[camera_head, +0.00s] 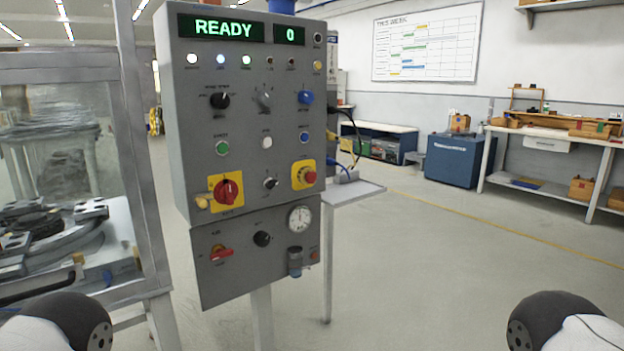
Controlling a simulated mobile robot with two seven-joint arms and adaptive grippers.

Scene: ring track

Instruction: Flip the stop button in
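A grey control panel (245,130) stands upright in front of me, its display (222,28) reading "READY" and a smaller display (289,35) reading "0". A red mushroom-shaped stop button (309,177) sits on a yellow plate at the panel's lower right. A red rotary switch (227,192) sits on another yellow plate at the lower left. A green button (222,148), a white button (266,142) and a blue button (304,137) form a row above. Small labels are unreadable. Only rounded black and white parts of my arms show at the bottom corners; neither gripper is in view.
A lower box (258,252) carries a red-handled valve (221,253), a black knob and a gauge (300,218). A framed clear enclosure (80,190) stands close on the left. A small side shelf (355,192) is behind the panel. The floor at right is clear.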

